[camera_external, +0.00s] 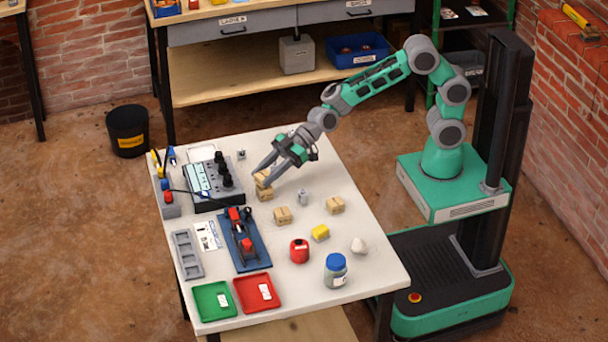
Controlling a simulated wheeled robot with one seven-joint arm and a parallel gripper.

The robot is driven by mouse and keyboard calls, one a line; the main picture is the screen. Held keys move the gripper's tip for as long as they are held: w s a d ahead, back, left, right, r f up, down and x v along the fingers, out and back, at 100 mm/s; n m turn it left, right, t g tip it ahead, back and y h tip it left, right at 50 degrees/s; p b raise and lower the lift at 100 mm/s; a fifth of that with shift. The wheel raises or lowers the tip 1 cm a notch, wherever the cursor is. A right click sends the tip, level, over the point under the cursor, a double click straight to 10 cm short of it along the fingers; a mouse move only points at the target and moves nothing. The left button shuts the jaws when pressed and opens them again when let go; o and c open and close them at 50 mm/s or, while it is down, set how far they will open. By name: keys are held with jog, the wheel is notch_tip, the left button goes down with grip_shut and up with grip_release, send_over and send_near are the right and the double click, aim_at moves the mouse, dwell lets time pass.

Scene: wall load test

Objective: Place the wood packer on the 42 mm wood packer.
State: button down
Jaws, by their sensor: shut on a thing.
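My gripper (264,171) reaches in from the right over the back middle of the white table. It is shut on a small tan wood packer (262,179). Another tan wood packer (265,194) sits on the table directly below the held one. The two look stacked or nearly so; I cannot tell whether they touch. Two more wood packers lie nearer the front, one in the middle (283,215) and one to the right (335,205). Their labels are too small to read, so I cannot tell which is 42 mm.
A black control box (213,185) with knobs stands left of the gripper. A blue-based clamp rig (243,240), yellow block (320,233), red container (299,251), blue-lidded jar (335,270), green tray (213,301) and red tray (257,292) fill the front. A small metal weight (303,198) stands nearby.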

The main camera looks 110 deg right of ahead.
jog(key=shift+f, duration=0.6)
jog(key=shift+f, duration=0.1)
jog(key=shift+f, duration=0.15)
jog(key=c, duration=0.9)
grip_release()
jog(key=shift+r, duration=0.45)
jog(key=v, duration=1.2)
jog(key=shift+f, duration=0.2)
